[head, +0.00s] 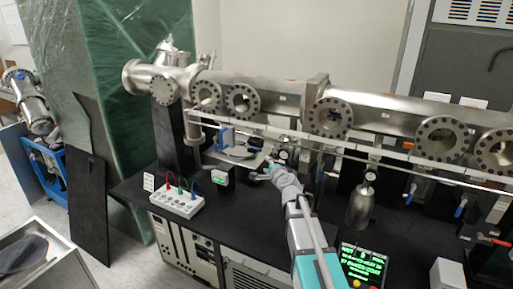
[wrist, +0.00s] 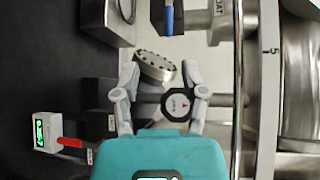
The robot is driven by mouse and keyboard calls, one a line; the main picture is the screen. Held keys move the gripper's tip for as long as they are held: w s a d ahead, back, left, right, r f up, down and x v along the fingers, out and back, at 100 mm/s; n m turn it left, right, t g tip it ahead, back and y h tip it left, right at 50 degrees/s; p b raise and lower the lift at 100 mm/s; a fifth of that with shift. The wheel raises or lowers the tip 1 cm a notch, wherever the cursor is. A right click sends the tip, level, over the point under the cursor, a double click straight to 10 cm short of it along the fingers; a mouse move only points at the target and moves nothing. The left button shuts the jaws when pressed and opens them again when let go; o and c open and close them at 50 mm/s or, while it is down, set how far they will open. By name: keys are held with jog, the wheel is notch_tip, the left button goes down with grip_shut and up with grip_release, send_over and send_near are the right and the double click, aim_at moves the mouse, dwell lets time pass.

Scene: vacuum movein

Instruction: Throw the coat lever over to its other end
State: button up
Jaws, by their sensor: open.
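In the wrist view a blue lever handle (wrist: 169,17) shows at the top edge, beside a metal fitting with a partly cut-off label (wrist: 219,10) that reads like "COAT". The lever's far end is out of the frame. My gripper (wrist: 157,82) is open, its fingers apart and apart from the blue lever. A round metal flange with bolt holes (wrist: 155,66) and a black round gauge or knob (wrist: 180,102) show by the fingers; I cannot tell if they touch. In the head view my gripper (head: 268,170) reaches over the black bench below the steel pipe.
The long steel pipe (head: 280,92) with flanged ports runs across the back. A white box with coloured leads (head: 178,204) and a small green display (head: 220,177) stand left of my arm. A red handle (wrist: 71,142) shows lower left in the wrist view.

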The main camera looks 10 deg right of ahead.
aim_at(257, 149)
jog(key=shift+w+d+r+m, duration=0.3)
jog(key=shift+d+r+m, duration=0.1)
jog(key=shift+d+m, duration=0.1)
jog(key=shift+w+a, duration=0.1)
jog(key=shift+w, duration=0.05)
jog(key=b+x, duration=0.1)
jog(key=x, duration=1.2)
jog(key=shift+w+b, duration=0.35)
grip_shut()
